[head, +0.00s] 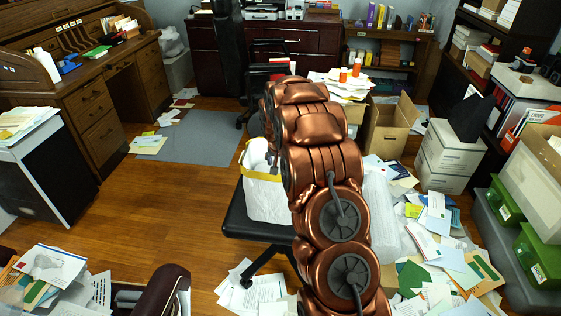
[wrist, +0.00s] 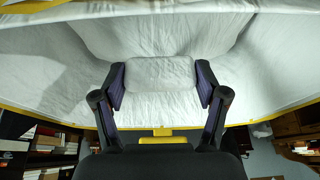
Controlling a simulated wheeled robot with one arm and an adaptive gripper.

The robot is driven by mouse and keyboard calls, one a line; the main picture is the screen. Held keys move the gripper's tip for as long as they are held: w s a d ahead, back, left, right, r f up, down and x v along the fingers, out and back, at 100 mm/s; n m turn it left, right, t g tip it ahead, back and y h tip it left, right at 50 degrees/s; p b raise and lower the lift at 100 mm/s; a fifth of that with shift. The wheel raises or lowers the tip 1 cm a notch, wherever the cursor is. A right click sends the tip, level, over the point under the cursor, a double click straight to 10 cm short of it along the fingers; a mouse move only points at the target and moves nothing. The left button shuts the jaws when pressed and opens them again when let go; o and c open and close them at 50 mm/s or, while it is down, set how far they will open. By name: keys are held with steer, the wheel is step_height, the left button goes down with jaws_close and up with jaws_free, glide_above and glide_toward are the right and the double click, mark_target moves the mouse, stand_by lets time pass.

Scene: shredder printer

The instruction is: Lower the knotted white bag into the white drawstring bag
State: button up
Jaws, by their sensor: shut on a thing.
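The white drawstring bag (head: 266,200) with a yellow rim stands open on a black seat, left of my copper arm in the head view. In the wrist view its white wall (wrist: 45,75) and yellow edge surround my gripper (wrist: 160,78). My gripper is shut on the knotted white bag (wrist: 160,72), a pale bundle between the two fingers. The bundle shows white against the white lining, so its depth inside is hard to tell. In the head view a white bulge (head: 257,155) shows at the bag's mouth. My arm hides my gripper there.
A black office chair seat (head: 250,225) holds the bag. An open cardboard box (head: 388,128) stands behind to the right. Loose papers (head: 440,250) cover the floor at right. The wood floor (head: 160,210) at left is mostly clear.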

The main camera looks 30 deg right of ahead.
steer(key=shift+f+b, duration=0.35)
steer(key=shift+f, duration=0.15)
steer(key=o, duration=1.2)
steer(key=v, duration=1.2)
steer(key=s+a+r+n+g+y, duration=0.1)
steer(key=s+a+r+n, duration=0.15)
steer(key=s+a, duration=0.65)
steer(key=s+a+r+n+g+y, duration=0.1)
steer(key=s+a+r+n+g, duration=0.15)
steer(key=s+a, duration=0.7)
steer(key=s+a+n+g+y, duration=0.1)
steer(key=s+a+n, duration=0.15)
steer(key=s, duration=1.05)
steer(key=s+a+n+g, duration=0.1)
steer(key=s+a, duration=0.3)
steer(key=s, duration=0.9)
step_height(320, 180, up, 14)
steer(key=p, duration=1.2)
steer(key=shift+w+p, duration=0.2)
steer(key=shift+p, duration=0.1)
